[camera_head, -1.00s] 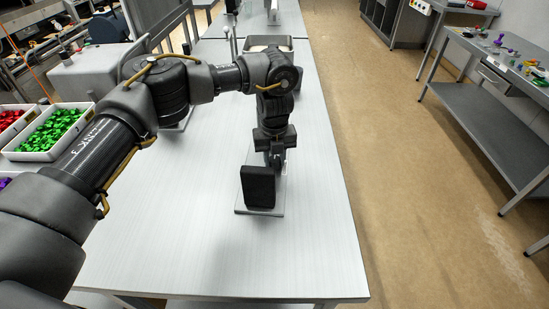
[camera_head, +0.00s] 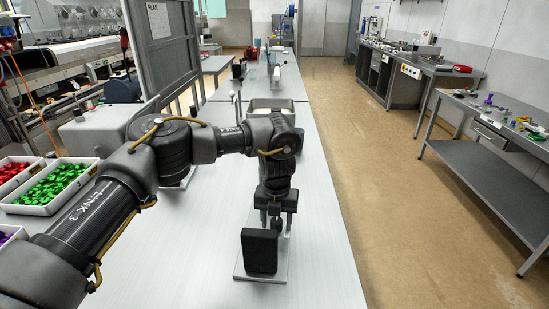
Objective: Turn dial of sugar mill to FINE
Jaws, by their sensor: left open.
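My left gripper (camera_head: 275,212) points down over the long pale table, just behind a black upright block (camera_head: 259,251) on a thin grey base plate (camera_head: 246,273). It is open. Its fingertips are small and partly hidden by the block, so I cannot tell whether they touch the device. This device may be the sugar mill, but no label or dial setting is readable here. My left arm comes in from the left and hides part of the table. My right gripper is out of view.
The pale table (camera_head: 200,255) is bare around the device. A metal tray (camera_head: 271,104) stands behind my wrist. White bins of red (camera_head: 13,174) and green (camera_head: 57,184) pieces stand at left. A grey machine (camera_head: 108,128) is behind my arm. An aisle (camera_head: 400,200) lies at right.

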